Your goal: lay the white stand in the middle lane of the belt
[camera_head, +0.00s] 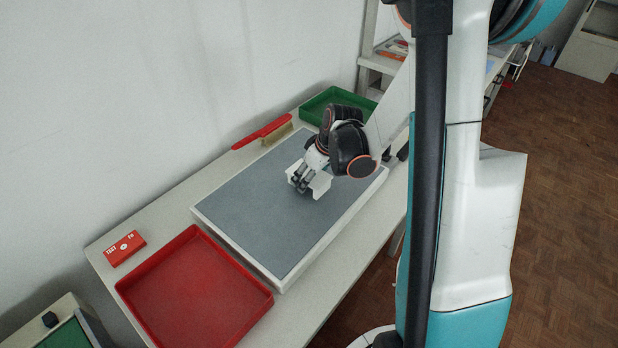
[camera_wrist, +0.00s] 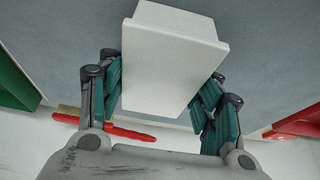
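The white stand (camera_wrist: 165,65) is a pale block between the two green-padded fingers of my gripper (camera_wrist: 162,100) in the wrist view. The pads sit against its left and right sides. In the head view my gripper (camera_head: 308,180) is over the middle of the grey belt (camera_head: 255,215), with the white stand (camera_head: 321,184) partly hidden by the fingers. I cannot tell whether the stand touches the belt. The belt lies flat in a white frame, and I see no lane lines on it.
An empty red tray (camera_head: 195,290) stands at the belt's near left end, a green tray (camera_head: 335,101) at its far end. A red-handled brush (camera_head: 263,132) lies along the back edge. A red TEST box (camera_head: 125,248) sits near the wall. The rest of the belt is clear.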

